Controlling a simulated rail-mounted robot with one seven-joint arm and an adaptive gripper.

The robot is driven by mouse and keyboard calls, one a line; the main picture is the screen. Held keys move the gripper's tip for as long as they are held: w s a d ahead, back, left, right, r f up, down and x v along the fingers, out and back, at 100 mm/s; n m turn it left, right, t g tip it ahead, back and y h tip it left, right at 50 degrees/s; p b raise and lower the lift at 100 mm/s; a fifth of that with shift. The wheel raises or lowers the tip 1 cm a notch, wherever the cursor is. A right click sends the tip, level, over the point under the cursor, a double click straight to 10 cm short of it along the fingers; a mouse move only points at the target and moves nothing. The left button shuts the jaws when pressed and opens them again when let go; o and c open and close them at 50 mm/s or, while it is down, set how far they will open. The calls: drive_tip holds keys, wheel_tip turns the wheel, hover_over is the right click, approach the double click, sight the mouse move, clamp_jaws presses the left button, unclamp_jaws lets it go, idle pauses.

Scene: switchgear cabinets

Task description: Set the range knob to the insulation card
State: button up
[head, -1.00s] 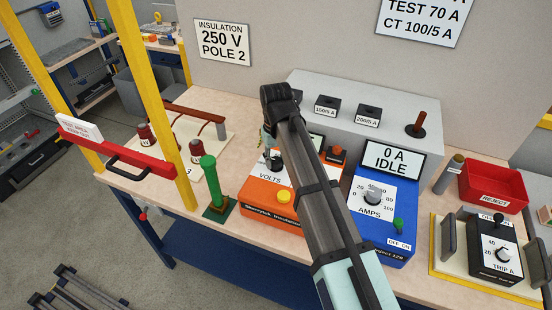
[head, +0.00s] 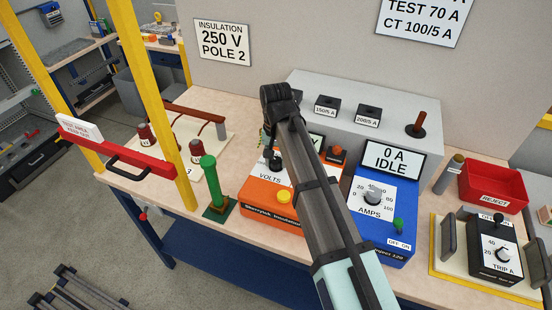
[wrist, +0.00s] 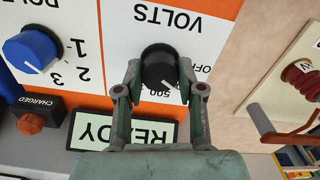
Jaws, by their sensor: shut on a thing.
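The insulation card (head: 222,42) on the back wall reads 250 V, POLE 2. The orange insulation tester (head: 272,210) stands on the bench. Its black range knob (wrist: 160,67), under the word VOLTS, shows in the wrist view, which sees the panel upside down. My gripper (wrist: 160,75) is shut on the knob, one finger at each side. The labels 500 and OFF show near the knob; other range marks are hidden, and I cannot tell its exact setting. The tester's display (wrist: 124,132) reads READY. In the head view my arm partly covers the tester.
A blue knob (wrist: 32,50) marked 1, 2, 3 and a CHARGED lamp (wrist: 30,123) sit beside the range knob. The blue AMPS unit (head: 378,225) stands right of my arm. A green post (head: 210,180) and a red barrier (head: 115,150) stand to the left.

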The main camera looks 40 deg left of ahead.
sight(276, 160)
drive_tip(key=shift+m, duration=0.7)
drive_tip(key=o, duration=1.1)
drive_tip(key=shift+o, duration=0.2)
drive_tip(key=shift+r, duration=0.1)
wheel_tip(276, 160, up, 12)
